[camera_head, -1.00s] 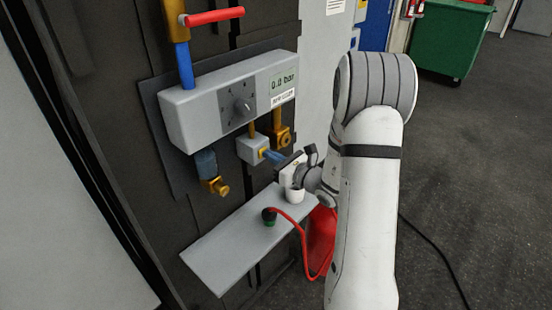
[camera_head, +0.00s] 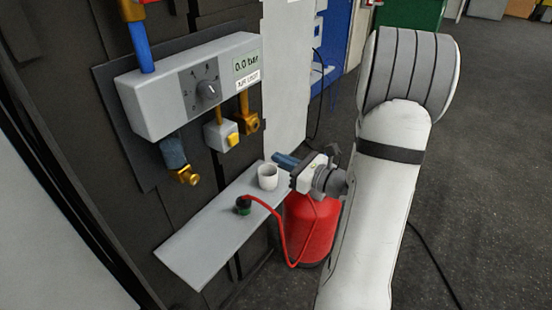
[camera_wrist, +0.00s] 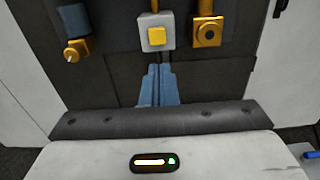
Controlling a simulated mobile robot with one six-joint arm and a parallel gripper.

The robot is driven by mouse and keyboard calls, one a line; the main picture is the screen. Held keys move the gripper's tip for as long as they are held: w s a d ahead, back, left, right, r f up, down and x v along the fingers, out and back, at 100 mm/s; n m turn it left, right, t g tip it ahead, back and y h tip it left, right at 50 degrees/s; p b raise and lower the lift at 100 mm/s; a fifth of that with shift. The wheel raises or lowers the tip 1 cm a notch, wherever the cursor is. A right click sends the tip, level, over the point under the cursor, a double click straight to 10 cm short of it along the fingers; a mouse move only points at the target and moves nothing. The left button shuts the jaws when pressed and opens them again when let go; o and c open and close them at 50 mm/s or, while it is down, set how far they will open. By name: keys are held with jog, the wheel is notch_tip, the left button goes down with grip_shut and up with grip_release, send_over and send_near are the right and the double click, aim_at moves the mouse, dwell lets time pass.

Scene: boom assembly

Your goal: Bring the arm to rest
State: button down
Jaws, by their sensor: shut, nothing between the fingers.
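My gripper (camera_head: 287,161) has blue fingers, which are together with nothing between them. In the head view it is above the right end of the grey shelf, just right of and behind the white cup, pointing left toward the wall panel. In the wrist view the blue fingers (camera_wrist: 158,86) stand upright in the middle, below a grey box with a yellow button (camera_wrist: 157,37). My white arm fills the right middle of the head view.
A grey shelf (camera_head: 205,248) holds a white cup (camera_head: 267,177) and a green-black plug (camera_head: 243,205) with a red hose. A red cylinder (camera_head: 318,235) stands below. The control box (camera_head: 160,104) reads 0.0 bar. A brass fitting (camera_wrist: 207,32) hangs beside the button box. Open floor lies right.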

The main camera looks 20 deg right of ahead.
dwell(0.3)
jog(key=s+a+r+n+g, duration=0.1)
jog(key=s+a+n+g, duration=1.2)
jog(key=a+n, duration=0.4)
jog(key=s+d+r+n+t+h, duration=0.1)
jog(key=s+d+r+n+h, duration=0.2)
jog(key=n+h, duration=0.6)
jog(key=s+d+n, duration=0.2)
jog(key=d+n, duration=0.1)
jog(key=shift+s+r+n+h, duration=0.25)
jog(key=shift+s+n+h, duration=0.05)
jog(key=shift+s+n, duration=0.1)
